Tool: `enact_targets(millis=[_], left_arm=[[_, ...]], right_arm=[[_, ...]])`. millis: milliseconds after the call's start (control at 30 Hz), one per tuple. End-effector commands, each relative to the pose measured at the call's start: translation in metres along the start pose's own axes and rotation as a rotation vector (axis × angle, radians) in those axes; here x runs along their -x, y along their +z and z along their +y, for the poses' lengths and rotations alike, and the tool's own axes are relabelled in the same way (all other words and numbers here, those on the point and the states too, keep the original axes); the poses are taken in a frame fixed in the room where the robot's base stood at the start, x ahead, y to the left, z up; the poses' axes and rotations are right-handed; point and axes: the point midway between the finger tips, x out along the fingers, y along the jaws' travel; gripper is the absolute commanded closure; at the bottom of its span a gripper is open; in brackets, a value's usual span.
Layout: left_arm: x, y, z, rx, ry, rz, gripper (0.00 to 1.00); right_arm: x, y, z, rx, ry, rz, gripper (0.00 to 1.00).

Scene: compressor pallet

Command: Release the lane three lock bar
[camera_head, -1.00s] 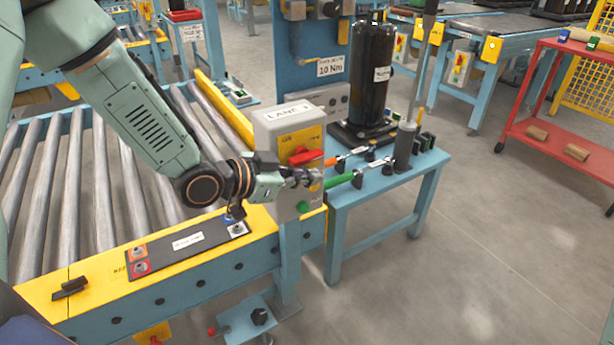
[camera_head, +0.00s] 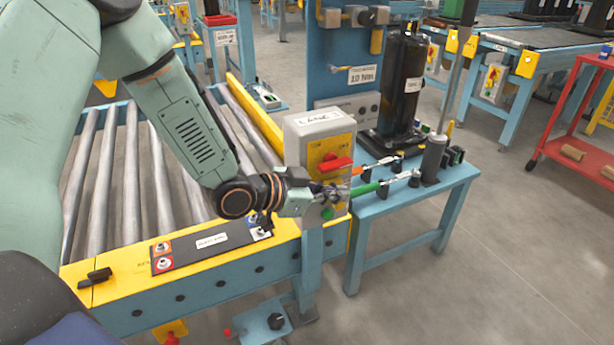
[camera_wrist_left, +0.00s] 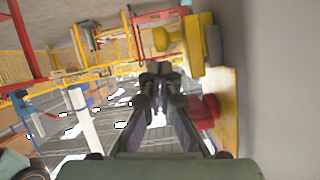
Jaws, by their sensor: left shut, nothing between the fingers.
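The grey LANE control box (camera_head: 306,131) stands on a post at the end of the roller conveyor. Its yellow front plate carries a red handle (camera_head: 336,164), and a green button (camera_head: 327,213) sits below. My left gripper (camera_head: 340,191) is shut and empty in front of the box, just below the red handle. In the left wrist view my closed fingers (camera_wrist_left: 160,70) point away, with a red part (camera_wrist_left: 204,112) and a yellow knob (camera_wrist_left: 185,40) beside them at the right. I cannot tell whether the fingers touch the box. No part is clearly marked as the lock bar. My right gripper is not seen.
A blue bench (camera_head: 408,203) right of the box holds a black cylinder (camera_head: 400,85) and tools with green and orange handles. A black bar-like piece (camera_head: 95,278) sits on the yellow rail at left.

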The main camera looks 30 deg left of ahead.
Motion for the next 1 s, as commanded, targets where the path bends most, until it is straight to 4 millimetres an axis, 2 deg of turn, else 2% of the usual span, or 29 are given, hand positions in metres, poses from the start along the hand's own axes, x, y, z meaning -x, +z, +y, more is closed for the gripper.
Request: enact_targets(millis=[33,200,500,1000], left_arm=[[0.003,-0.011,-0.002,-0.003,-0.001,0.002,1.0],[0.007,-0.032,-0.007,-0.004,-0.006,0.005,1.0],[0.042,-0.029,-0.009,0.003,-0.01,0.007,1.0],[0.086,-0.029,-0.009,0.002,-0.009,0.008,1.0]], right_arm=[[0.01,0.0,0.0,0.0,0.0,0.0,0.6],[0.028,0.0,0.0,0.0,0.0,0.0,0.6],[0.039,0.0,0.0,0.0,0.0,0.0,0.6],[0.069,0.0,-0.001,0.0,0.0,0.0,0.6]])
